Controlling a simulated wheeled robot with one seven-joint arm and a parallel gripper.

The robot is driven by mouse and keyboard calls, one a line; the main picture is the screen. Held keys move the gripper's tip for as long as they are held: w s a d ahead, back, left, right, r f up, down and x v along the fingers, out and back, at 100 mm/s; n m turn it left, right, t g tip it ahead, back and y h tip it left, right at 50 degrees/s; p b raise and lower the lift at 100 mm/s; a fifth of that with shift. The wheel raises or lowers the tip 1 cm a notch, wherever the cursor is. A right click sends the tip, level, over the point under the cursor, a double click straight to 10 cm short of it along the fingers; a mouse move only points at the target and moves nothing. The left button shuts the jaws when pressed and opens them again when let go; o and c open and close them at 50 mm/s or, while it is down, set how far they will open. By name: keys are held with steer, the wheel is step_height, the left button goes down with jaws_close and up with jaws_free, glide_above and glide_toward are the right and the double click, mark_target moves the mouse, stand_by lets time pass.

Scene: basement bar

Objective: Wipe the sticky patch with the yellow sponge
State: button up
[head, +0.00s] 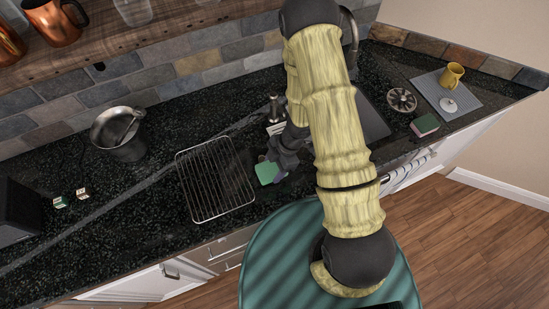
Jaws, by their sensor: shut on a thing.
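My gripper (276,169) is low over the dark speckled counter, just right of the wire rack. It is shut on a sponge (266,173) whose green face shows. Any yellow side of that sponge is turned away or too small to make out. I cannot tell whether the sponge touches the counter. I cannot clearly make out the sticky patch; the counter around the sponge is dark and partly hidden by my gripper and arm.
The wire rack (207,146) lies close left of the sponge. A metal pot (119,150) stands further left. My arm hides part of the sink.

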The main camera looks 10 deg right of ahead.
mark_target(269, 168)
step_height(269, 168, up, 2)
steer(key=shift+r+p, duration=0.15)
steer(key=shift+p, duration=0.2)
steer(key=shift+w+r+p, duration=0.2)
steer(key=shift+r+p, duration=0.3)
steer(key=shift+p, duration=0.25)
step_height(269, 168, up, 2)
steer(key=shift+r+p, duration=0.15)
steer(key=shift+p, duration=1)
steer(key=shift+a+r+p, duration=0.1)
steer(key=shift+r+p, duration=0.5)
steer(key=shift+p, duration=0.1)
steer(key=shift+w+r+p, duration=0.1)
steer(key=shift+r+p, duration=0.35)
steer(key=shift+s, duration=0.2)
